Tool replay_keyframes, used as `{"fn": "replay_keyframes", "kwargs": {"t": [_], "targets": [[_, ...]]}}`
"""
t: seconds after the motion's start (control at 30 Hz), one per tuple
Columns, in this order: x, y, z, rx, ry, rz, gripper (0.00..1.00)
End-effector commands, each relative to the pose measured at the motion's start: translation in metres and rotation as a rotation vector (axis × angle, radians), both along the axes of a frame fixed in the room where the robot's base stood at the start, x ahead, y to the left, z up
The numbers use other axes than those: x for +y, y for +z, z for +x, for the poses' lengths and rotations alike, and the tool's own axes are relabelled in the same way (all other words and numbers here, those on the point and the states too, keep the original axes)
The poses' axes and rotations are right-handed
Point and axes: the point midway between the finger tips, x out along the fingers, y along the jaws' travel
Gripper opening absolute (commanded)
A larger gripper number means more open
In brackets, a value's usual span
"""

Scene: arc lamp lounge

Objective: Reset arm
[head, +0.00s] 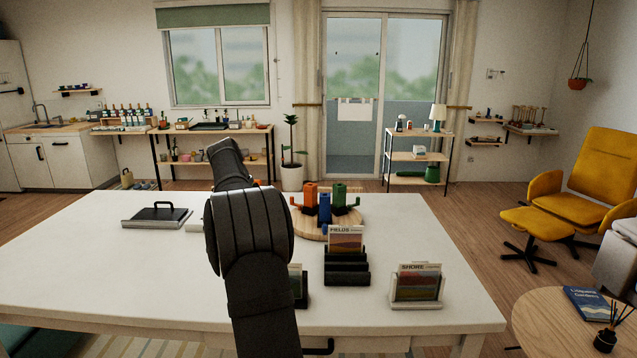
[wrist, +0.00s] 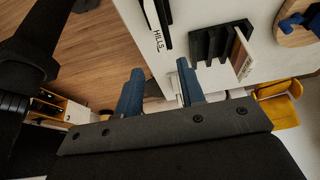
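My gripper (wrist: 160,88) shows in the wrist view with its two blue fingers apart and nothing between them. In the head view my black arm rises across the middle of the white table (head: 120,275), and the fingers cannot be made out. In the wrist view the fingers are near the table's edge, with wooden floor beyond. A black slotted rack (head: 347,272) holds a FIELDS card (head: 346,239); the rack also shows in the wrist view (wrist: 211,44). A HILLS card (wrist: 158,40) stands beside it, partly behind my arm in the head view.
A SHORE card (head: 418,281) stands in a pale holder at the table's front right. A round wooden board (head: 318,233) bears orange, blue and green objects. A dark lidded tray (head: 157,216) lies at the left. The table's left part is mostly clear. A yellow armchair (head: 597,180) stands right.

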Motion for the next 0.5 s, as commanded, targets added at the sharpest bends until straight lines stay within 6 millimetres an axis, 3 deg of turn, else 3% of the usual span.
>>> {"fn": "replay_keyframes", "kwargs": {"t": [0.5], "targets": [[-0.039, -0.093, -0.001, 0.003, -0.001, -0.001, 0.36]]}}
